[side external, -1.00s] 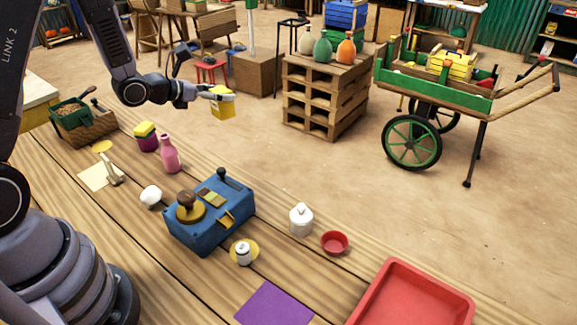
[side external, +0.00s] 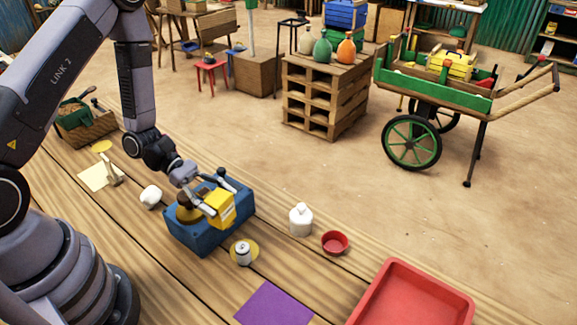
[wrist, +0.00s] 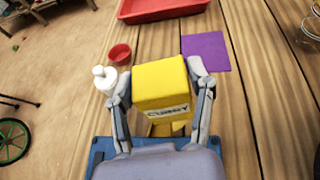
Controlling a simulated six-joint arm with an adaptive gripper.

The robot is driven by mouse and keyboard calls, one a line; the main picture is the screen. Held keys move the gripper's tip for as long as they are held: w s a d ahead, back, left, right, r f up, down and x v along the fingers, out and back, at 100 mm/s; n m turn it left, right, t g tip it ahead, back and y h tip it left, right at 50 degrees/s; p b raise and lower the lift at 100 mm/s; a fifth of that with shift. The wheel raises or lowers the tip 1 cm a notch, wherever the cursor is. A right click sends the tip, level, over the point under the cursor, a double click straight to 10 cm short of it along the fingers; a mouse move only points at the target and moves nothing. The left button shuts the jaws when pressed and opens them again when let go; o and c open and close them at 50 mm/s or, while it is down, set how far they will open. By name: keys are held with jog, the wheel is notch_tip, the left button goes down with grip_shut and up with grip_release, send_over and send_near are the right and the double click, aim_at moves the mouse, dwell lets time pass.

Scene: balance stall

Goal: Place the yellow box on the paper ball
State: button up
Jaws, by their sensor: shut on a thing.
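The yellow box (side external: 221,207), with a dark-lettered label, is held between the fingers of my gripper (side external: 213,204). It is over the blue device (side external: 195,240) on the table, and I cannot tell how high. In the wrist view the yellow box (wrist: 161,82) sits between both fingers of my gripper (wrist: 159,84). The paper ball (side external: 150,197) is a white crumpled lump on the planks, left of the blue device and apart from the box. It does not show in the wrist view.
A white bottle (side external: 300,219), a red bowl (side external: 335,242) and a small jar (side external: 243,252) on a yellow disc stand right of the device. A purple sheet (side external: 273,303) and a red tray (side external: 462,297) lie at the front. A wooden crate (side external: 101,129) stands at the far left.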

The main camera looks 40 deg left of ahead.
jog(key=s+d+f+m+g, duration=0.25)
jog(key=s+m+g, duration=0.4)
jog(key=s, duration=0.55)
jog(key=y, duration=0.1)
send_over(193, 293)
notch_tip(193, 293, down, 8)
jog(key=shift+r, duration=0.1)
jog(key=shift+n, duration=0.25)
jog(key=o, duration=1.2)
